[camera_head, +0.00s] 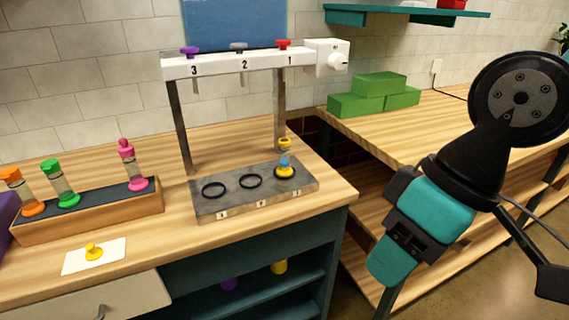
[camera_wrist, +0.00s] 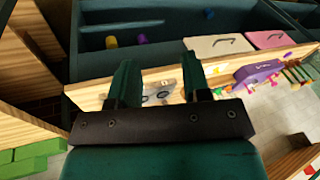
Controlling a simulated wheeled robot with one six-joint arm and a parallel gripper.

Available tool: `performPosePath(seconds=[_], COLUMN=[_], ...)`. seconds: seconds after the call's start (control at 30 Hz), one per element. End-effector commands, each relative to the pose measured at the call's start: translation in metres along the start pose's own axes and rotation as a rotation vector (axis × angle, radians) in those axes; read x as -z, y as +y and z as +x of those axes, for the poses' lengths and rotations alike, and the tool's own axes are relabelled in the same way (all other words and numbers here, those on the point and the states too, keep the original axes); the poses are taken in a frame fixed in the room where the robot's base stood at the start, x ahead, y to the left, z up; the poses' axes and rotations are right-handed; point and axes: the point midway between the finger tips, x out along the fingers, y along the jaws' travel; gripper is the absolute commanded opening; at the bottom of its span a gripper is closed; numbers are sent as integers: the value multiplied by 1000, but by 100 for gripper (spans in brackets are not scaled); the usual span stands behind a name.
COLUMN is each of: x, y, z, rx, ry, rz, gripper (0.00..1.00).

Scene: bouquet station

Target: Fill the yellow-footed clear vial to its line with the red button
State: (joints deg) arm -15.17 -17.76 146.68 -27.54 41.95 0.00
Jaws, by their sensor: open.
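The yellow-footed vial (camera_head: 285,159) stands upright at place 1 of the grey base plate (camera_head: 235,205), below nozzle 1. Its top is yellow and its middle looks bluish; I cannot make out its line or a liquid level. The red button (camera_head: 283,44) sits on top of the white dispenser bar (camera_head: 225,65), above the number 1. My gripper (camera_head: 388,268) is right of the dispenser, well apart from the vial. In the wrist view my gripper (camera_wrist: 160,62) has its two fingers apart, with nothing between them.
Purple (camera_head: 190,51) and grey (camera_head: 238,46) buttons top nozzles 3 and 2. A wooden rack (camera_head: 90,218) holds orange, green and pink vials. A yellow stopper (camera_head: 94,251) sits on a white card. Green blocks (camera_head: 375,95) lie on the right bench. Places 2 and 3 are empty.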

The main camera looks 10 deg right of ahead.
Motion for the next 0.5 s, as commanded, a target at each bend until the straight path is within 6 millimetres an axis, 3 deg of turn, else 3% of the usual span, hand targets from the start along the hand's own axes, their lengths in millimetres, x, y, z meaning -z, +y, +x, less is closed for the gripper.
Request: performPosePath(seconds=[0.03, 0.17, 0.2, 0.5], x=[0, 0, 0, 0], y=[0, 0, 0, 0], z=[0, 0, 0, 0], rx=[0, 0, 0, 0], ry=[0, 0, 0, 0], rz=[0, 0, 0, 0], gripper=[32, 2, 0, 0])
